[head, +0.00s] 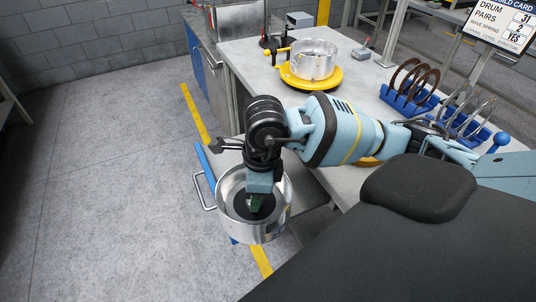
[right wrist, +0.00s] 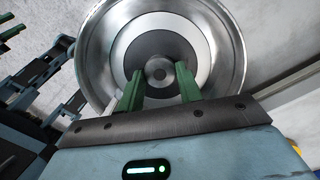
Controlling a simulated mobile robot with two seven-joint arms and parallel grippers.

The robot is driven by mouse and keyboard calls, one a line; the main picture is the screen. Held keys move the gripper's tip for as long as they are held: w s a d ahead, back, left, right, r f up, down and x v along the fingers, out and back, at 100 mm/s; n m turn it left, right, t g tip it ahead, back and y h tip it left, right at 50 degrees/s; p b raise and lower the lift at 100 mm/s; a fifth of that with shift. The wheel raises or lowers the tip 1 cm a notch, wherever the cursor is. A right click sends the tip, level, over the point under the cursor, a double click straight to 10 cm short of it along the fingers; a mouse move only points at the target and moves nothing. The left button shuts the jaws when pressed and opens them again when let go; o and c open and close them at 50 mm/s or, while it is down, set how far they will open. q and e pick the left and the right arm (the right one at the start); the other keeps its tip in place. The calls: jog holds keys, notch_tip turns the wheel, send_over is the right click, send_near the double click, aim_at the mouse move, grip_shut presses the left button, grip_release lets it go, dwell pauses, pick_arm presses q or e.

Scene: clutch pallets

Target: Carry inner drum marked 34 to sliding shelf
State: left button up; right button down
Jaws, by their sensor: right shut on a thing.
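My right gripper (head: 258,203) reaches down into a shiny silver drum (head: 279,215) and is shut on its central hub. In the right wrist view, the green fingers (right wrist: 158,88) stand either side of the hub, with the drum's bright wall (right wrist: 232,50) around them. No number shows on this drum. A grey shelf (head: 312,190) with a blue edge juts from under the bench, partly hidden by the drum and my arm. I cannot tell whether the drum touches it. Dark parts with green tips (right wrist: 12,33) at the wrist view's left may be my left gripper; its state is unclear.
The bench (head: 258,62) carries another silver drum (head: 313,62) on a yellow round base (head: 328,78). Blue racks (head: 408,101) hold brown and grey curved parts at the right. A sign card (head: 497,25) stands behind. Open floor (head: 95,170) lies left, crossed by a yellow line (head: 194,112).

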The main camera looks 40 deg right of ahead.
jog(key=m, duration=0.5)
jog(key=shift+w+d+f+t, duration=0.2)
jog(key=shift+w+d+t, duration=0.1)
jog(key=shift+w, duration=0.05)
jog(key=m, duration=0.3)
jog(key=m+h, duration=0.1)
jog(key=m, duration=0.1)
jog(key=shift+w+d+f, duration=0.25)
jog(key=shift+d+f, duration=0.05)
jog(key=shift+d, duration=0.05)
jog(key=m, duration=0.3)
jog(key=d+m, duration=0.1)
jog(key=m, duration=0.1)
jog(key=shift+w+f+h+b, duration=0.2)
jog(key=shift+f+h+b, duration=0.1)
jog(key=shift+f+h, duration=0.1)
pick_arm(q)
jog(key=shift+s+f, duration=0.35)
jog(key=shift+f, duration=0.15)
pick_arm(e)
jog(key=m, duration=0.5)
jog(key=shift+w+d+f, duration=0.15)
jog(key=shift+d+f, duration=0.15)
jog(key=shift+d, duration=0.1)
jog(key=shift+w, duration=0.1)
